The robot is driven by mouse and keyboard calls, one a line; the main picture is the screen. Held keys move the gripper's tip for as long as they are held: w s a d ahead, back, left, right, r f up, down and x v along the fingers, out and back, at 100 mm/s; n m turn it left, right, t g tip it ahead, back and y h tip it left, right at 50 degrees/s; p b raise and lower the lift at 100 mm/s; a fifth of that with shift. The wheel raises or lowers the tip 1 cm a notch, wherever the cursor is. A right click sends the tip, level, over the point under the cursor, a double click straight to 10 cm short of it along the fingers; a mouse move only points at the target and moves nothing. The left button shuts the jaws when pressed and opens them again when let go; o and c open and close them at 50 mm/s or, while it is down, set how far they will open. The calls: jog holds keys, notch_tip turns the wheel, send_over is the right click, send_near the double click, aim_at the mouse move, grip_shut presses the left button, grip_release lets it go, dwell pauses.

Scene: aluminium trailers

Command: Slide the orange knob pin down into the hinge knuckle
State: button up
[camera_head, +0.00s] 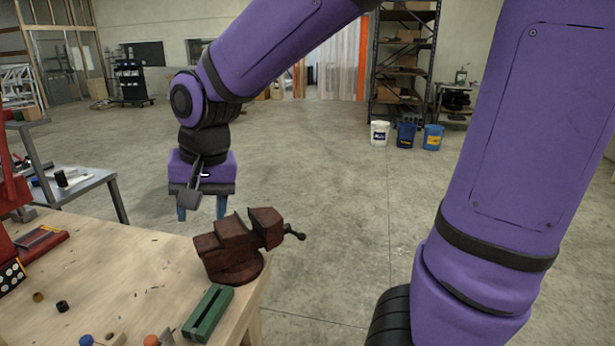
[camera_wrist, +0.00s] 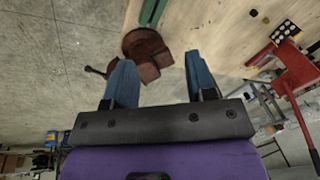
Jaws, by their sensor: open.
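An orange knob (camera_head: 151,341) shows at the bottom edge of the head view, on the wooden workbench (camera_head: 110,265). The rest of it is cut off, so I cannot see its pin. I cannot make out the hinge knuckle in either view. My gripper (camera_head: 201,210) hangs beyond the bench's far edge, behind the vise, with its two blue fingers pointing down. In the wrist view the fingers (camera_wrist: 158,62) are spread apart with nothing between their tips. My gripper is open, empty and well away from the orange knob.
A rusty red vise (camera_head: 233,246) stands at the bench corner, between my gripper and the near bench. A green block (camera_head: 208,314) lies in front of it. A blue knob (camera_head: 86,340) is left of the orange one. Red equipment (camera_head: 30,245) stands at the left. The bench middle is mostly clear.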

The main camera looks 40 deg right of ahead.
jog(key=s+d+r+n+t, duration=0.1)
jog(key=s+d+r+n, duration=0.1)
jog(key=s+d, duration=0.3)
jog(key=s+d+r+n+t+h, duration=0.1)
jog(key=s+d+r, duration=0.3)
jog(key=s, duration=0.5)
jog(key=shift+d+r+n+t, duration=0.3)
jog(key=shift+d+n+t, duration=0.35)
jog(key=shift+d, duration=0.25)
jog(key=shift+w, duration=0.1)
